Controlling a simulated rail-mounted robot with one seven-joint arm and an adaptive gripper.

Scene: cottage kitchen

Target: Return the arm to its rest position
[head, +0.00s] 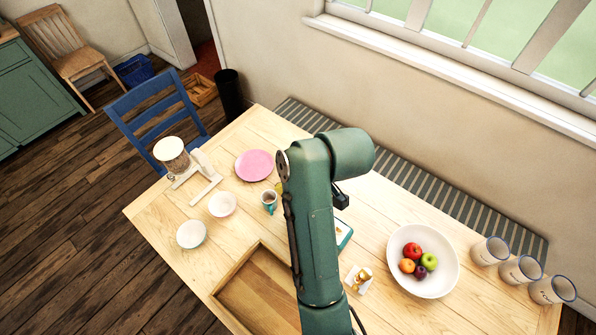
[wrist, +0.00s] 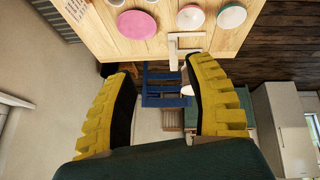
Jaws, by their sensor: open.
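My green arm (head: 318,220) rises over the wooden table (head: 235,228) in the head view, bent at its top. In the wrist view my gripper (wrist: 163,70) has its two yellow ribbed fingers spread wide, with nothing between them. Through the gap I see a blue chair beyond the table edge. The fingers are apart from the tabletop things. In the head view the gripper is mostly hidden behind the arm.
Around the arm stand a pink plate (head: 254,165), a mug (head: 269,201), two bowls (head: 191,234), a wooden tray (head: 222,293), a fruit bowl (head: 436,285) and several enamel mugs (head: 522,271). A blue chair (head: 155,113) and a striped bench (head: 425,205) flank the table.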

